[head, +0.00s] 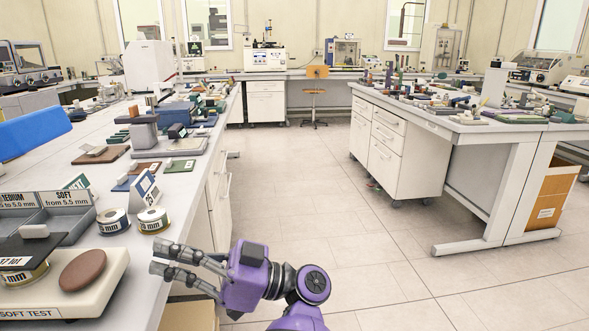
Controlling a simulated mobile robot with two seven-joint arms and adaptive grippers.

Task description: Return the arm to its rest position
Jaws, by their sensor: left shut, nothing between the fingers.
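My left gripper (166,260) is at the lower middle-left, at the end of my purple arm. Its grey fingers point left, over the near edge of the left bench. The fingers are shut with nothing between them. A soft test device (50,290) with a round brown disc on top stands left of the fingers, apart from them. Two small tins (153,220) stand on the bench just beyond the fingers. My right gripper is not in view.
The left bench (185,190) holds sample pieces, signs and trays. A second bench (480,122) with drawers and many items stands at the right. Open tiled floor (330,220) lies between them. A chair (315,92) stands at the back.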

